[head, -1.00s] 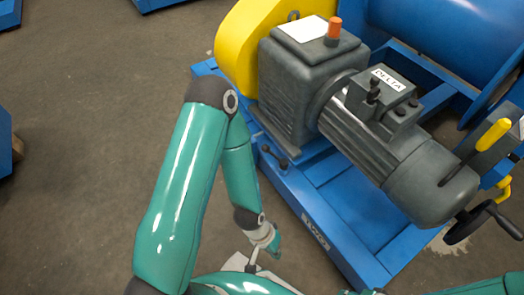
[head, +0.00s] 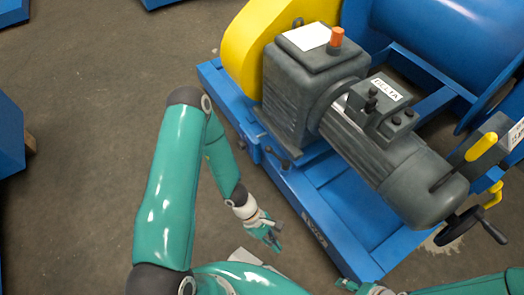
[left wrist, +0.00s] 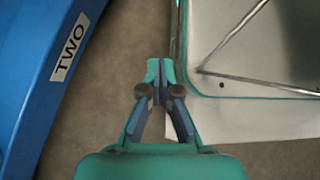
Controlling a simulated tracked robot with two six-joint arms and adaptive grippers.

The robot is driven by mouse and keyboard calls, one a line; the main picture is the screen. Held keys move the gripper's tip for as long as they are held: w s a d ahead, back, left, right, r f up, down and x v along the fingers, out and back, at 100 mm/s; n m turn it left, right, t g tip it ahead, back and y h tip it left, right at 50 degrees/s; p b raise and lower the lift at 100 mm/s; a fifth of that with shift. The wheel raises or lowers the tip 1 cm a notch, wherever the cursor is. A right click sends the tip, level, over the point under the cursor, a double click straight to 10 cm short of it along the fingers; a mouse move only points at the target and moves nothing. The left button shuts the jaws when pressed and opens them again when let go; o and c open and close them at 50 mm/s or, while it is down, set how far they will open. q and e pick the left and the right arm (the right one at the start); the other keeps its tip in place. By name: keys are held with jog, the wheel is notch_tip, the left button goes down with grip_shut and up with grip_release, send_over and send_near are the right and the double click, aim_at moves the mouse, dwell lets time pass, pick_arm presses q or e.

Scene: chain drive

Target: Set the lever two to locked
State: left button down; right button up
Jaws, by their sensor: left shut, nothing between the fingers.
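A lever with a yellow grip (head: 481,147) sits on a grey bracket at the right of the machine. A label beside it is cut off by the picture edge, so I cannot tell its number or setting. A second yellow handle (head: 494,194) is just below it. In the left wrist view a label reading TWO (left wrist: 69,48) is on the blue frame (left wrist: 38,75). My left gripper (head: 268,237) is shut and empty beside the blue base, far from the yellow handles. Its closed fingertips show in the wrist view (left wrist: 160,72). My right gripper (head: 350,285) is only partly visible at the bottom edge.
The grey motor (head: 390,150) with a DELTA label, the yellow guard (head: 250,50) and the blue base (head: 345,215) fill the right half. A black handwheel (head: 461,224) sticks out at the right. The floor (head: 80,130) at left is clear.

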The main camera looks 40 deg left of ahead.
aim_at(277, 157)
pick_arm(q)
jog(key=w+a+r+n+t+p, duration=0.1)
jog(key=w+a+n+t, duration=0.1)
jog(key=w+n+t, duration=0.15)
jog(key=w+a+n+t+p, duration=0.1)
jog(key=w+a+n+t, duration=0.1)
jog(key=w+n, duration=0.25)
jog(key=w+a+n+t+y+p, duration=0.1)
jog(key=w+a+n+t+y, duration=0.3)
jog(key=a, duration=0.6)
jog(key=w+a+n+t+y+p, duration=0.15)
jog(key=w+a+n+y, duration=0.35)
jog(key=a, duration=0.5)
pick_arm(e)
notch_tip(277, 157, up, 6)
pick_arm(q)
jog(key=w+r+b+x, duration=0.1)
jog(key=b+x, duration=0.4)
jog(key=x, duration=0.7)
jog(key=shift+w+d+r+n+h, duration=0.15)
jog(key=shift+w+d+n+h, duration=0.15)
jog(key=shift+h, duration=0.1)
pick_arm(e)
notch_tip(277, 157, down, 6)
jog(key=shift+r, duration=0.25)
pick_arm(q)
jog(key=shift+a, duration=0.1)
pick_arm(e)
jog(key=shift+f, duration=0.1)
